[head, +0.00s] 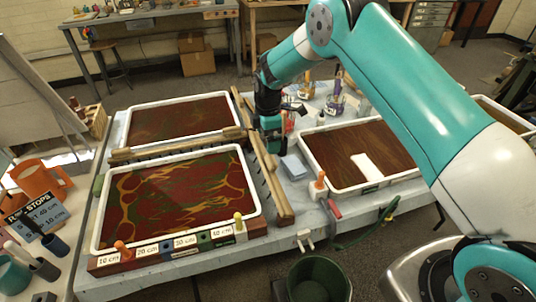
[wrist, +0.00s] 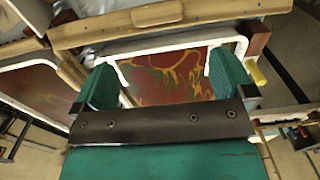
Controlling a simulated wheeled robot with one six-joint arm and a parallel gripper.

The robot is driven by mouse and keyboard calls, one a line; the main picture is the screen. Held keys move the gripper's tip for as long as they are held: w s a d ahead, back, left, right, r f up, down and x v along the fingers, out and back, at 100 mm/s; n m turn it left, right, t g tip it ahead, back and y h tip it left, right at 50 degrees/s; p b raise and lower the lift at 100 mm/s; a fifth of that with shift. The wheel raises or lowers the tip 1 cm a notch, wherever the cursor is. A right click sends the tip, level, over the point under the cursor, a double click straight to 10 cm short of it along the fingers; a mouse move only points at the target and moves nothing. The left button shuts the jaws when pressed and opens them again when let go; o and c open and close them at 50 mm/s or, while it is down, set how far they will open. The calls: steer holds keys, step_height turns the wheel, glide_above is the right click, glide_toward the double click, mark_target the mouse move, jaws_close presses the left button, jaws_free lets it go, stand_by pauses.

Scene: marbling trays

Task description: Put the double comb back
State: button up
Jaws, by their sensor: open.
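A long wooden comb-like bar (head: 283,203) with dark teeth lies along the right side of the two left trays; it also crosses the top of the wrist view (wrist: 210,20). Another toothed wooden bar (head: 178,149) lies between those trays. I cannot tell for certain which is the double comb. My gripper (head: 272,146) points down just right of the long bar, near the middle of the table. In the wrist view my gripper (wrist: 162,82) is open, with nothing between its green fingers but a view of the near marbled tray (wrist: 130,50).
The near left tray (head: 255,190) has labelled stops and coloured pegs along its front edge. The far left tray (head: 140,106) is behind it. A right tray (head: 312,165) holds a white sheet. A blue pad (head: 293,167), bottles and an orange peg (head: 319,182) stand between. A bin (head: 318,280) is in front.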

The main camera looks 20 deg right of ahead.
steer(key=s+a+r+m+y, duration=0.1)
steer(key=s+a+r+m, duration=0.15)
steer(key=s+r, duration=0.6)
steer(key=s+a+r+m+y, duration=0.1)
steer(key=s+r+m, duration=0.2)
steer(key=s+r, duration=0.55)
steer(key=s+r+m+y, duration=0.1)
steer(key=s+r+m, duration=0.1)
steer(key=s, duration=0.8)
steer(key=s+a+r+m+y, duration=0.1)
steer(key=s+r+m, duration=0.2)
steer(key=s, duration=0.8)
step_height(320, 180, up, 2)
steer(key=shift+s+r+m+b, duration=0.15)
steer(key=shift+r+m+b, duration=0.05)
steer(key=shift+m+b, duration=0.15)
steer(key=shift+a, duration=0.1)
steer(key=shift+c, duration=0.2)
